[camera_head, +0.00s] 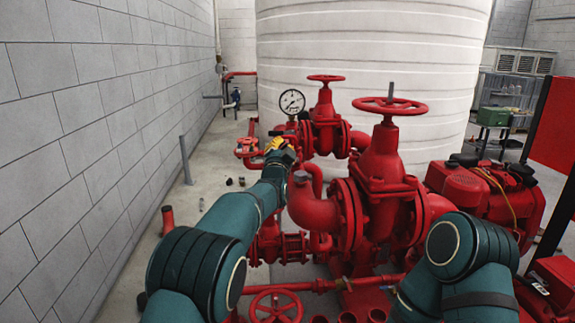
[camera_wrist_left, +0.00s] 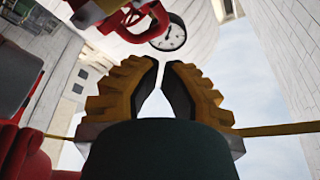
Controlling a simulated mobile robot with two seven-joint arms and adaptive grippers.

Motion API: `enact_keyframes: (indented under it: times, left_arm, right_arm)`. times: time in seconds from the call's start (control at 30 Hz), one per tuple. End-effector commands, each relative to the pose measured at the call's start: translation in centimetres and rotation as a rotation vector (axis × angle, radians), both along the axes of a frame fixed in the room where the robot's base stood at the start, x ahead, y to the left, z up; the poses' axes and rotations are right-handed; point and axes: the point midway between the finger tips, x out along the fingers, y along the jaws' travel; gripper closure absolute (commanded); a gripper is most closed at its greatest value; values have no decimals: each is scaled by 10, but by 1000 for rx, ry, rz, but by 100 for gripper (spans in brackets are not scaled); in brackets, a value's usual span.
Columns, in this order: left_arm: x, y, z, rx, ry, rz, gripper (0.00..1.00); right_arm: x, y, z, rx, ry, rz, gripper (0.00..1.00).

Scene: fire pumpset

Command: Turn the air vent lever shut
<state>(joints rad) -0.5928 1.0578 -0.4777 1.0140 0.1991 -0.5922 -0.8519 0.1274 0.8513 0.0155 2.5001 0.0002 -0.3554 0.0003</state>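My left gripper (camera_head: 281,146), with yellow fingers, reaches in beside the red pipework, below the round pressure gauge (camera_head: 292,102). In the left wrist view its ribbed fingers (camera_wrist_left: 164,63) stand a little apart, with nothing seen between them. The gauge (camera_wrist_left: 168,33) shows just beyond the fingertips there, next to a red fitting (camera_wrist_left: 136,22). I cannot make out the air vent lever for certain; the gripper and arm cover part of the pipework. My right arm comes in from the lower right, and its gripper is not seen.
A large red valve with a handwheel (camera_head: 390,106) stands right of my left arm, and a smaller handwheel (camera_head: 326,78) behind. A red handwheel (camera_head: 276,305) is low in front. A grey block wall (camera_head: 80,130) bounds the left; a white tank (camera_head: 375,50) stands behind.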

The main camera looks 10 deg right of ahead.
Motion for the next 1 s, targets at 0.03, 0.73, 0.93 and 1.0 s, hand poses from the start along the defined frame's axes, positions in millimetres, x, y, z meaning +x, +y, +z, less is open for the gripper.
enact_keyframes:
  times: [0.03, 0.73, 0.93, 1.0]
  left_arm:
    - [-6, -1, -2, -1, 0, -2, 100]
    - [-70, 0, -27, -5, 9, -1, 100]
    - [-69, 36, -101, -51, 188, 14, 100]
    - [-74, 55, -145, -87, 297, 25, 100]
  right_arm:
    - [0, 0, -1, 0, -1, 1, 67]
    - [1, 0, -4, 0, -3, -1, 67]
    - [1, 0, -4, 0, -3, -1, 67]
    - [1, 0, -4, 0, -3, -1, 67]
